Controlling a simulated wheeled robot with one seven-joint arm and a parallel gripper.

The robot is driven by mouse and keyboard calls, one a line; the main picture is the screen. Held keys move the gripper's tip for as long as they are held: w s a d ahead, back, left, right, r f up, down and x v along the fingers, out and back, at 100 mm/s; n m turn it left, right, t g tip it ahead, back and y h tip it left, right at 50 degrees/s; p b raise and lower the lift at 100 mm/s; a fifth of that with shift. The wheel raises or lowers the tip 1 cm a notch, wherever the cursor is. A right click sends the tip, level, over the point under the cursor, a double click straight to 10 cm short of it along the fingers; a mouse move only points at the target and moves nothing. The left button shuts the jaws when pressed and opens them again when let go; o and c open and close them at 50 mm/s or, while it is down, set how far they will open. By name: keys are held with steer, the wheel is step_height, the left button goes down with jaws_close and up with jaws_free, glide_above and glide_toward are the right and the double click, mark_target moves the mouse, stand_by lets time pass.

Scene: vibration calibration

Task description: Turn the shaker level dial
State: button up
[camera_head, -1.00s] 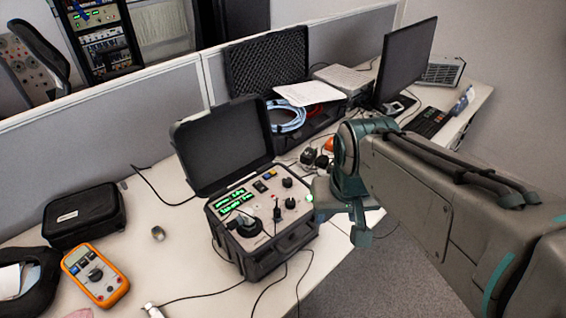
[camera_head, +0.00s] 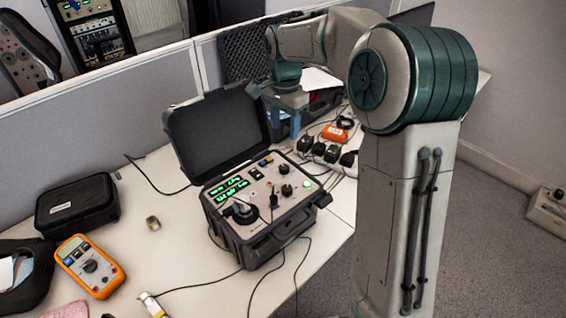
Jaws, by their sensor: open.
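The calibrator case (camera_head: 262,232) stands open on the desk, its black lid (camera_head: 215,130) raised at the back. Its grey panel has two lit green displays (camera_head: 228,190) at the left. Two small black knobs, an upper knob (camera_head: 284,169) and a lower knob (camera_head: 287,190), sit at the right. I cannot read their labels or tell which is the shaker level dial. A larger round black fitting (camera_head: 242,213) is at the panel's front left. My gripper (camera_head: 284,130) is open and empty, fingers pointing down, above and behind the knobs, beside the lid's right edge.
Several black power adapters (camera_head: 318,149) and an orange item (camera_head: 334,133) lie right of the case. An orange multimeter (camera_head: 90,266), a black pouch (camera_head: 78,207) and a small metal piece (camera_head: 153,223) lie left. Cables run along the case's front.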

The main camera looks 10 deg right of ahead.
mark_target(284, 167)
step_height(284, 167, down, 14)
steer(key=shift+r+p, duration=0.1)
steer(key=shift+p, duration=0.4)
steer(key=c, duration=1)
